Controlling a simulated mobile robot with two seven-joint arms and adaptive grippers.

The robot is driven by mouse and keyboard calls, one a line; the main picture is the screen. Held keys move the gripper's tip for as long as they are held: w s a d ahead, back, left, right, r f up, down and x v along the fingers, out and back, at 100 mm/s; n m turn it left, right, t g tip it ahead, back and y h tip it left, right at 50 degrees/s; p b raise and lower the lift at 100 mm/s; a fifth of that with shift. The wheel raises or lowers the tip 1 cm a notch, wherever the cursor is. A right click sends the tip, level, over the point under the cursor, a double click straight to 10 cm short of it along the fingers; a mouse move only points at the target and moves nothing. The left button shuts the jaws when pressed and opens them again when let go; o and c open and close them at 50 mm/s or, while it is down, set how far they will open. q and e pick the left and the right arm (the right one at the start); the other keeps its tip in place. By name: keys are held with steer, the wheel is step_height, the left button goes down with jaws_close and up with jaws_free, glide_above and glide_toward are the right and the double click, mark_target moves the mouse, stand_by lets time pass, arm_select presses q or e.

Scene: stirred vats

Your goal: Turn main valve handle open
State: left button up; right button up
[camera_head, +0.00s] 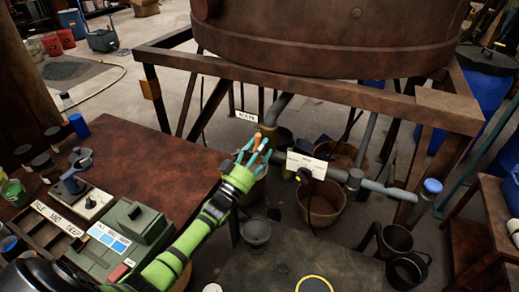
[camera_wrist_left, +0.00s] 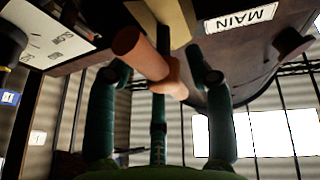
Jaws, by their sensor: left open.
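The main valve handle (camera_head: 258,140) is a short orange-brown bar on a yellow valve body (camera_head: 268,130) below the vat. In the left wrist view the handle (camera_wrist_left: 143,52) slants across the picture, its yellow body (camera_wrist_left: 172,18) behind it. A white plate reading MAIN (camera_head: 246,116) is beside the valve and also shows in the left wrist view (camera_wrist_left: 241,18). My left gripper (camera_head: 254,152) is open, its teal fingers around the handle's near side. In the left wrist view the handle lies between the spread fingers (camera_wrist_left: 157,82); I cannot tell whether they touch it.
The brown vat (camera_head: 330,35) stands on a rusty frame (camera_head: 310,85) above the valve. Grey pipes (camera_head: 380,186) with a labelled plate (camera_head: 307,165) run right of my gripper. Buckets (camera_head: 320,200) stand below. A rusty table (camera_head: 130,150) at left holds a green box (camera_head: 120,238).

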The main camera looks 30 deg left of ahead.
arm_select(q)
steer(key=v, duration=1.2)
steer(key=shift+s, duration=0.1)
